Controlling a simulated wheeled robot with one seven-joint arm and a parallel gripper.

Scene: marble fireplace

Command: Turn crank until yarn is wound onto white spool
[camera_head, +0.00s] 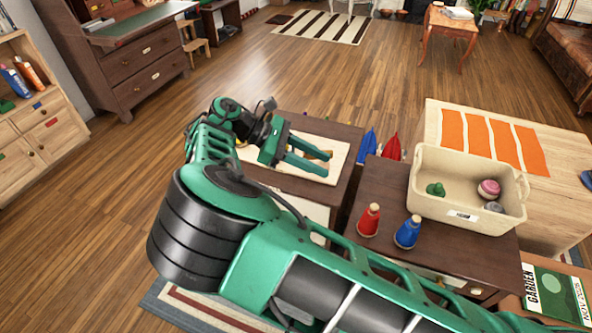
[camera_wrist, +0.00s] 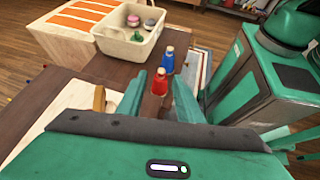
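My gripper (camera_head: 327,163) is open, its two green fingers spread over a pale board (camera_head: 338,143) on a dark cabinet. A small tan wooden piece (camera_head: 319,153) shows behind the fingers; it may be part of the crank, but I cannot tell. In the wrist view my gripper (camera_wrist: 160,80) has nothing visibly held between its fingers. The wooden piece (camera_wrist: 99,98) stands upright on the board (camera_wrist: 55,112), left of the left finger and apart from it in the picture. I cannot make out the white spool or yarn; my gripper and arm cover part of the board.
A red peg figure (camera_head: 369,219) and a blue one (camera_head: 408,232) stand on a second dark cabinet. A cream bin (camera_head: 470,213) beside them holds several toys. Blue (camera_head: 367,146) and red (camera_head: 391,148) pointed objects stand behind the gap. Open floor lies left.

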